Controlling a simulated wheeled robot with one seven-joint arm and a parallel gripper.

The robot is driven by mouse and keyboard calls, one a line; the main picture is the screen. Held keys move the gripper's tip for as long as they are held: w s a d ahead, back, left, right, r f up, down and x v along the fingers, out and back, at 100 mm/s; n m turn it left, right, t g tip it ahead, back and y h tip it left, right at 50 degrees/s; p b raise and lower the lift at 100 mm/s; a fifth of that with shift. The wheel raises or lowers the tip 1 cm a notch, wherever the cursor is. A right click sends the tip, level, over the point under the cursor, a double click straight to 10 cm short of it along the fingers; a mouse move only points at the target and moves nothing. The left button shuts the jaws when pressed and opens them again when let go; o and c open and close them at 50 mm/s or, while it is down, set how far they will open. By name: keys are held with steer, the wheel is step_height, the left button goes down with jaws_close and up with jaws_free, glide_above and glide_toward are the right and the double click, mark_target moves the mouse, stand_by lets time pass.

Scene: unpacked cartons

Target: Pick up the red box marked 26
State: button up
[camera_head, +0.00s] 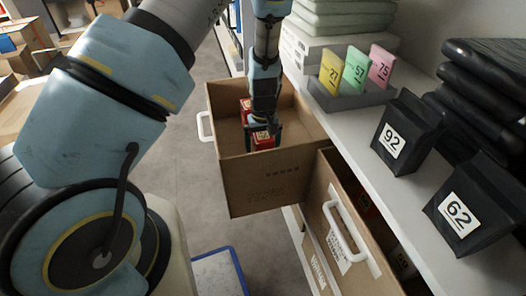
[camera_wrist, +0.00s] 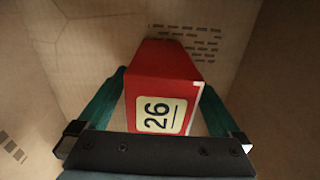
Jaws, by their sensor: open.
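The red box marked 26 (camera_wrist: 172,65) stands inside a cardboard carton, and its cream label faces up toward the wrist camera. My gripper (camera_wrist: 160,105) is open, with one green finger on each side of the box. Whether the fingers touch the box cannot be told. In the head view my gripper (camera_head: 262,129) reaches down into the open carton (camera_head: 262,190). Red items show there beside and below my gripper, partly hidden by it; the number 26 cannot be read in that view.
The carton walls (camera_wrist: 285,40) stand close around my gripper. A second carton with a white handle (camera_head: 345,225) is at the lower right. A shelf on the right holds black bins marked 92 (camera_head: 392,141) and 62 (camera_head: 462,209), and a grey tray of coloured cards (camera_head: 345,98).

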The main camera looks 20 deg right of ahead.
steer(key=shift+c, duration=0.3)
jaws_close()
stand_by(0.6)
